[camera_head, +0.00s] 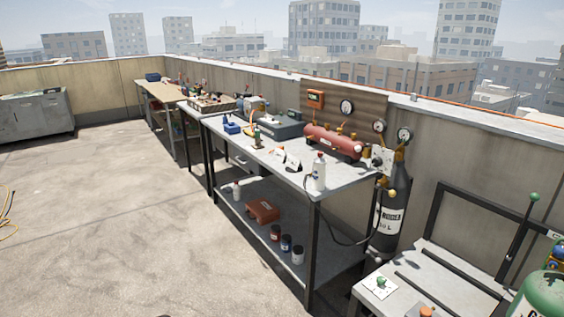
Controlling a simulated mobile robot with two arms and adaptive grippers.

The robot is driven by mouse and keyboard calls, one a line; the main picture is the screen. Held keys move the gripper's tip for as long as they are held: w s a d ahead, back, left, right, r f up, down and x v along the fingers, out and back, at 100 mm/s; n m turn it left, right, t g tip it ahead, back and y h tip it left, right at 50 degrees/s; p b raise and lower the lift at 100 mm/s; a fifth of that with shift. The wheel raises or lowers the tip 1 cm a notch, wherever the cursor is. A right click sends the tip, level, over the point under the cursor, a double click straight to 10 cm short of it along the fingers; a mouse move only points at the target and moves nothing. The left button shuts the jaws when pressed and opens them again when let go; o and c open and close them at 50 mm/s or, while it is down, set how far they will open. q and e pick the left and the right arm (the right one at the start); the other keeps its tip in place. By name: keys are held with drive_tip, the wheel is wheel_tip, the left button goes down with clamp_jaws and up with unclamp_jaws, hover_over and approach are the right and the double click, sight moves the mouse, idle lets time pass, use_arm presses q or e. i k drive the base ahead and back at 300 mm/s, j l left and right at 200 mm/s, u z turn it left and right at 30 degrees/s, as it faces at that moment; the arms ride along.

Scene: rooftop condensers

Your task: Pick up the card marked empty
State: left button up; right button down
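Small white tent-like cards (279,155) stand near the front edge of the grey metal workbench (272,168), with another card (293,164) just to their right. Their marking is too small to read, so I cannot tell which card says empty. A white card or plate (383,159) also shows by the gauges at the bench's right end; its text is not legible. Neither of my grippers is in view.
A white bottle (319,172), a red cylinder (333,141) and a dark case (276,128) stand on the bench. A red box (263,210) and jars sit on its lower shelf. A labelled gas cylinder (391,215) and a cart (415,285) stand right. Open floor (110,220) lies left.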

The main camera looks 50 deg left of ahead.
sight(280, 155)
drive_tip(key=u, duration=1.7)
drive_tip(key=i+j+z, duration=0.35)
drive_tip(key=i+j, duration=0.15)
drive_tip(key=i, duration=0.4)
drive_tip(key=i+j+z, duration=0.35)
drive_tip(key=i+j, duration=0.45)
